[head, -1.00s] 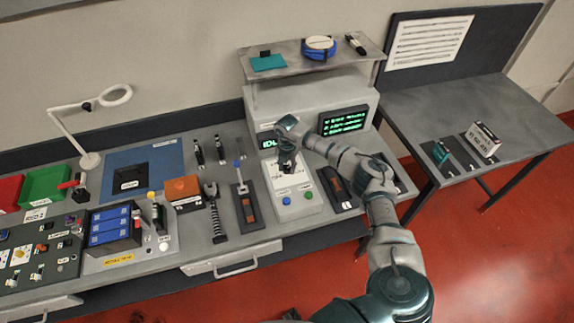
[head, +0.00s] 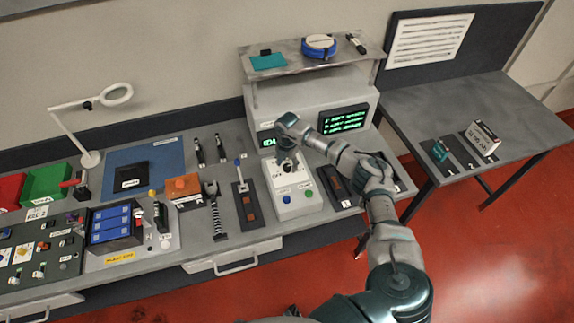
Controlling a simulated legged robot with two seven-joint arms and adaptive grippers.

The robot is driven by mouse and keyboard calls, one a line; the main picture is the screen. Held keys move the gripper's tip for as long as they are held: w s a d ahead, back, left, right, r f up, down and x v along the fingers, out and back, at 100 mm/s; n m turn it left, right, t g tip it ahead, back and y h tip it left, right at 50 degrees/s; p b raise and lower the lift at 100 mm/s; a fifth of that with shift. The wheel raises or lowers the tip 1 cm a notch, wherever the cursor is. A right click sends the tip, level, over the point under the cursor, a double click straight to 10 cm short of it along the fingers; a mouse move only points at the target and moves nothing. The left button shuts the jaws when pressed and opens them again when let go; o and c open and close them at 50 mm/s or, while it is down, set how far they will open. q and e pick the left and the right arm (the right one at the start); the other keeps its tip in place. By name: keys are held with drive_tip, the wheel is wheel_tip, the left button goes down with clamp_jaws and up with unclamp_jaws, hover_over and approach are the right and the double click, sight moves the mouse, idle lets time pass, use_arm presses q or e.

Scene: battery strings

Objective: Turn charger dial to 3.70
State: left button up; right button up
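The charger is a grey cabinet (head: 300,108) at the back of the bench with a white sloped control panel (head: 293,203) in front. The panel has a blue button (head: 287,199) and a green button (head: 309,193). A small green-lit display (head: 268,142) shows partly behind my arm; its reading is not legible. My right gripper (head: 286,165) points down at the upper part of the panel, where the dial is hidden under it. Its fingers are too small and dark to tell open from shut. My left gripper is not in view.
A larger screen with green text (head: 344,120) is right of my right wrist. A shelf (head: 290,68) overhangs the cabinet. Tool holders flank the panel. A battery tray (head: 112,228) and lamp (head: 90,158) stand left. A side table (head: 450,110) is at right.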

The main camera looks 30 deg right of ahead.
sight(287, 165)
drive_tip(key=shift+s+f, duration=0.1)
drive_tip(key=shift+f, duration=0.05)
wheel_tip(287, 165, up, 12)
idle(0.6)
drive_tip(key=shift+f, duration=0.15)
